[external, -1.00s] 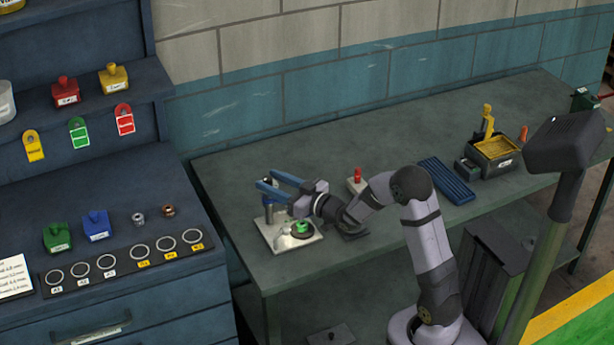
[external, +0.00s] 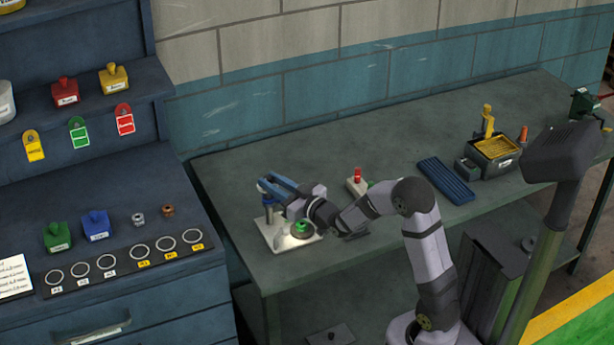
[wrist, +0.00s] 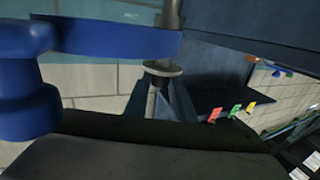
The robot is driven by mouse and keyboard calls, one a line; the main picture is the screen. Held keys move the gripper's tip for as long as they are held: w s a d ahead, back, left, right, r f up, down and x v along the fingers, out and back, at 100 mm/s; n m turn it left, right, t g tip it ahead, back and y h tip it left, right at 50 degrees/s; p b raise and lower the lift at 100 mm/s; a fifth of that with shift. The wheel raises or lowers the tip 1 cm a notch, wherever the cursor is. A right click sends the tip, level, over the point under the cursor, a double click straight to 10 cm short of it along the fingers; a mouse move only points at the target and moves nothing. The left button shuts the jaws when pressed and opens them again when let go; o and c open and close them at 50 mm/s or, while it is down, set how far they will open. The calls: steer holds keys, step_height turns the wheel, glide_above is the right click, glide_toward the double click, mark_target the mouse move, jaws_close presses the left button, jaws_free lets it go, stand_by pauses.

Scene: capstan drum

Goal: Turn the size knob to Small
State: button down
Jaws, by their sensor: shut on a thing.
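A pale base plate (external: 268,238) lies on the near left part of the bench. It carries an upright post (external: 268,213) and a green round part (external: 303,227). I cannot make out a size knob or its markings.
A white block with a red button (external: 357,180) stands behind my arm. A blue ribbed tray (external: 446,180) and a bin with yellow contents (external: 494,152) sit farther right. A blue cabinet (external: 170,285) stands left of the bench. The back middle of the bench is clear.

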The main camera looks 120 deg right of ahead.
steer(key=c, duration=1.5)
jaws_free()
steer(key=shift+a, duration=0.15)
steer(key=shift+b+v, duration=0.8)
steer(key=shift+v, duration=2.8)
